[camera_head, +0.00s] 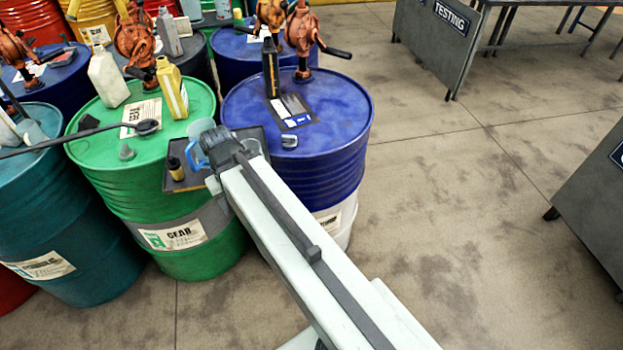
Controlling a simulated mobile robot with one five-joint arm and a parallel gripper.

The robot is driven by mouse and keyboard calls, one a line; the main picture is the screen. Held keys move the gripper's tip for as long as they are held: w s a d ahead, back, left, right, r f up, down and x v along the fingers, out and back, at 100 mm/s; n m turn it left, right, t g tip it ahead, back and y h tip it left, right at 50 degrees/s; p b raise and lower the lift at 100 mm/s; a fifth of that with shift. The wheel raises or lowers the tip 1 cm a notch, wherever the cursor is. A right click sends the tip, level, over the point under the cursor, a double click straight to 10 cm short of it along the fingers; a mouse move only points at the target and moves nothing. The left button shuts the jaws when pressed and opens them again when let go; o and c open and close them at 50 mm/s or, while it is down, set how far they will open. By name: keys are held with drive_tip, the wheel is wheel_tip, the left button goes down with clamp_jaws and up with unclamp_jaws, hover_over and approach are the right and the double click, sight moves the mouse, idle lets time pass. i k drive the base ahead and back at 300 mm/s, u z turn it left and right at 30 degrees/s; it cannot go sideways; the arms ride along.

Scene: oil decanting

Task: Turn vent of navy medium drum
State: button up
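The front navy drum (342,140) stands upright right of the green drum, with a white lower band. On its top are an orange hand pump (302,36), a dark bottle (270,68), a black-and-white sheet (292,110) and a small pale grey fitting (289,141) near the front rim, possibly the vent. More navy drums stand behind (232,62) and at far left. I cannot tell which is the medium one. My arm reaches in from the lower right. My gripper (218,152) is at its far end, left of the front navy drum; its fingers are not clear.
A dark tray (172,208) between the green drum (95,165) and navy drum holds a small dark bottle (175,168) and a blue-handled jug (203,135). Bottles stand on the green drum. A teal drum (50,215) is left. Right floor is open before the TESTING table (432,40).

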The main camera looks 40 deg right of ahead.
sight(291, 140)
drive_tip(key=z, duration=0.05)
drive_tip(key=k, duration=0.5)
drive_tip(key=u, duration=1.55)
drive_tip(key=k, duration=1.05)
drive_tip(key=z, duration=0.45)
drive_tip(key=i, duration=1.05)
drive_tip(key=u, duration=0.05)
